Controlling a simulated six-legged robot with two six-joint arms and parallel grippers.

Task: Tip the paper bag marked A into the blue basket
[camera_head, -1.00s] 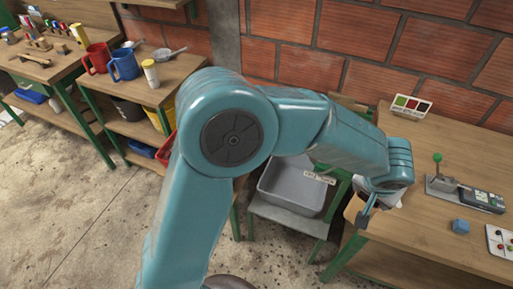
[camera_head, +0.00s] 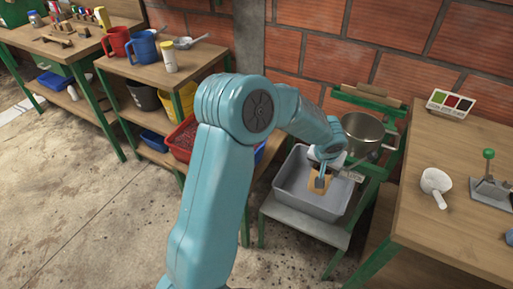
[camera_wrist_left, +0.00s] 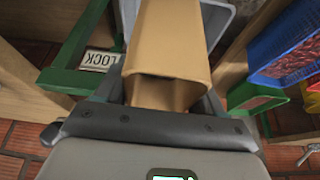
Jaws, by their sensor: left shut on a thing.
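My left gripper (camera_head: 320,181) is shut on a tan paper bag, which also shows in the left wrist view (camera_wrist_left: 172,45). The bag hangs over the grey tub (camera_head: 283,183); no letter A shows on its visible side. In the wrist view the bag's folded end lies between the fingers. A blue basket (camera_wrist_left: 262,42) with red contents stands to the right in the wrist view. In the head view only a blue sliver (camera_head: 259,154) shows beside my arm, which hides the rest. My right gripper is not in view.
A metal pot (camera_head: 362,132) stands on a green frame behind the tub. A red basket (camera_head: 180,143) with red contents is left of my arm.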

